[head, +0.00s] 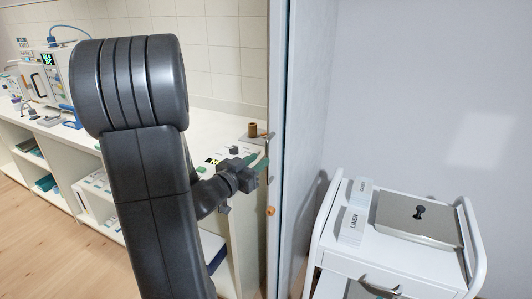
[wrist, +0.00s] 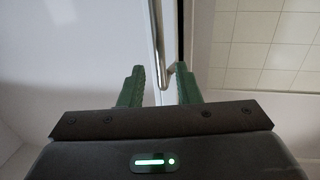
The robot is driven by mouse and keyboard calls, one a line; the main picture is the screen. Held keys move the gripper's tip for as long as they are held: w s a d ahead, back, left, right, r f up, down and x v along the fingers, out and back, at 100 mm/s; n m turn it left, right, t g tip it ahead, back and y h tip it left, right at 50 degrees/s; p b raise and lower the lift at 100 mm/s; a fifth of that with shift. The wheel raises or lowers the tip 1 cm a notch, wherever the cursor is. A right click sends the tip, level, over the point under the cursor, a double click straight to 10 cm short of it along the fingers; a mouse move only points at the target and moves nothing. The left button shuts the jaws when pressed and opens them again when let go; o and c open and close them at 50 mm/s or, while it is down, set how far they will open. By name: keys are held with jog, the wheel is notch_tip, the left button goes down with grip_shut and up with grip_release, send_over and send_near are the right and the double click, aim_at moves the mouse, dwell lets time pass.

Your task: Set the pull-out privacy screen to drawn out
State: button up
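The privacy screen's upright pale edge (head: 278,110) stands right of the middle in the head view, seen nearly edge-on. A slim metal handle (head: 269,146) is on this edge; it also shows in the wrist view as a bright upright bar (wrist: 157,35) with a bent lower end. My gripper (head: 262,162) is at the handle. In the wrist view its green fingers (wrist: 160,84) stand apart, one on each side of the bar's lower end, with gaps visible. How far the screen is out cannot be told. My arm hides part of the counter.
A white trolley (head: 345,262) with a steel-lidded box (head: 418,222) and LINEN label stands close to the right. A white counter (head: 215,128) with equipment runs along the tiled wall at left. An orange knob (head: 271,211) sits below the handle. Open floor (head: 60,245) is at lower left.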

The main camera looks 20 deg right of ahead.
aim_at(266, 155)
jog(key=shift+p+x, duration=0.3)
jog(key=shift+x, duration=2.45)
grip_shut()
